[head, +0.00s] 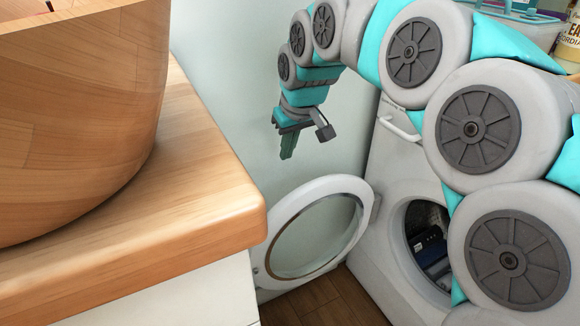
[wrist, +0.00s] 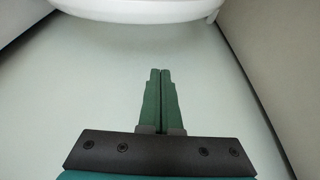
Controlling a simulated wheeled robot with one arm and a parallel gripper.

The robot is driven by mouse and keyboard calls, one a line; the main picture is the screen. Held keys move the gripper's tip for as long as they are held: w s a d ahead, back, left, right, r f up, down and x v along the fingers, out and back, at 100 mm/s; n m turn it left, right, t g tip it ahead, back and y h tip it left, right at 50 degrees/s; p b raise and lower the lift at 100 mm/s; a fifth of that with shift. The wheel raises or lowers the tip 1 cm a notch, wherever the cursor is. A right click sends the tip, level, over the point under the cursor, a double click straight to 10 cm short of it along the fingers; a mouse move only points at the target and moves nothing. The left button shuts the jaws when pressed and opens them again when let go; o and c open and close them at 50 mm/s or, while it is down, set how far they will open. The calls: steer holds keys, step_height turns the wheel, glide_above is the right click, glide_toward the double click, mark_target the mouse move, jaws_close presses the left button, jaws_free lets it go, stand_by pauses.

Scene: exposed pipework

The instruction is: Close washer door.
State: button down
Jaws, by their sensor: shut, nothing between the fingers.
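The round white washer door (head: 283,228) with its glass pane stands wide open, swung out to the left of the washer (head: 400,205). The washer opening shows a dark drum with dark items inside, partly hidden by my arm. My gripper (head: 287,155) hangs in the air above the door in the head view, fingers pointing down, not visibly touching it. In the wrist view the two green fingers (wrist: 160,72) are pressed together and empty. The white rounded edge at the top of the wrist view looks like the door (wrist: 135,12), beyond the fingertips.
A wooden countertop (head: 190,200) with a large wooden bowl (head: 80,110) fills the left side, close to the door. A pale wall (head: 230,70) lies behind. Dark wooden floor (head: 330,302) shows below the door. A jar (head: 568,45) stands at the upper right.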

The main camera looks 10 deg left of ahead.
steer(key=x, duration=0.9)
steer(key=shift+a+f+p, duration=0.1)
steer(key=shift+f+p, duration=0.2)
steer(key=shift+p, duration=0.05)
steer(key=shift+s+d, duration=1.25)
steer(key=shift+s, duration=0.3)
